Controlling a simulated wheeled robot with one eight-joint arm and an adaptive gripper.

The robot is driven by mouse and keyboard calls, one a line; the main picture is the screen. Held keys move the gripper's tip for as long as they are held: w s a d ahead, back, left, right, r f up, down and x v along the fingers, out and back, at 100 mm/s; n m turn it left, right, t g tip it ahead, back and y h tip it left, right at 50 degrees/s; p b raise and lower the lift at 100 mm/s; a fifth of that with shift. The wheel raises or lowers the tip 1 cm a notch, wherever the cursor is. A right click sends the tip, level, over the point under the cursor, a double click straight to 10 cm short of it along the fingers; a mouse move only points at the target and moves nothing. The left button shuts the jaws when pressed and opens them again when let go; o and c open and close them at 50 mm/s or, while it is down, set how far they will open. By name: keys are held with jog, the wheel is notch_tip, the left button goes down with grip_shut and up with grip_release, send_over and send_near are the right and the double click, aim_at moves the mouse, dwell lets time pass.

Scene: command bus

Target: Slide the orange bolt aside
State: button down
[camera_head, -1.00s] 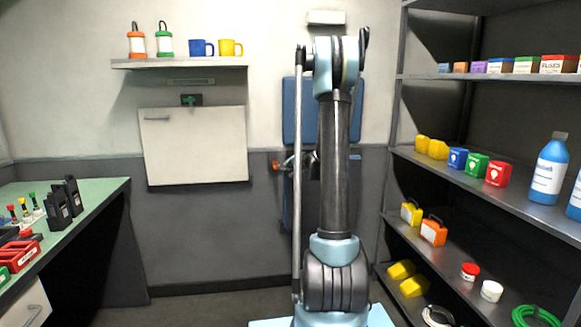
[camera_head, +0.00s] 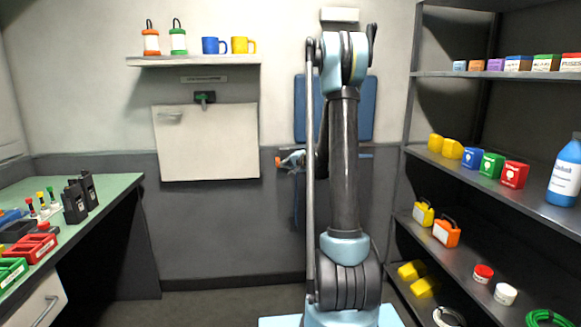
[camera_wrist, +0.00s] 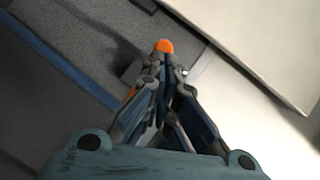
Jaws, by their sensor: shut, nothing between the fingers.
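My gripper (camera_wrist: 164,68) is shut and empty in the wrist view, its fingertips pointing toward the wall. A rounded orange end, which looks like the orange bolt (camera_wrist: 164,45), shows right beyond the fingertips; I cannot tell whether they touch. A second sliver of orange shows left of the fingers. In the head view my gripper (camera_head: 288,161) is small, left of my arm, with an orange spot, likely the bolt (camera_head: 278,162), at its left tip. My arm and fingers hide the rest of the bolt.
A white panel (camera_head: 207,145) with a green latch (camera_head: 204,97) hangs on the wall to the left, below a shelf (camera_head: 195,61). A blue panel (camera_head: 366,108) is behind my arm. A green-topped bench (camera_head: 115,190) stands left and loaded dark shelves (camera_head: 480,195) stand right.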

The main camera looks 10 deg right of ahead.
jog(key=shift+d, duration=0.1)
jog(key=w+d+r+v, duration=0.1)
jog(key=d+v, duration=0.1)
jog(key=v, duration=1)
jog(key=shift+d, duration=0.25)
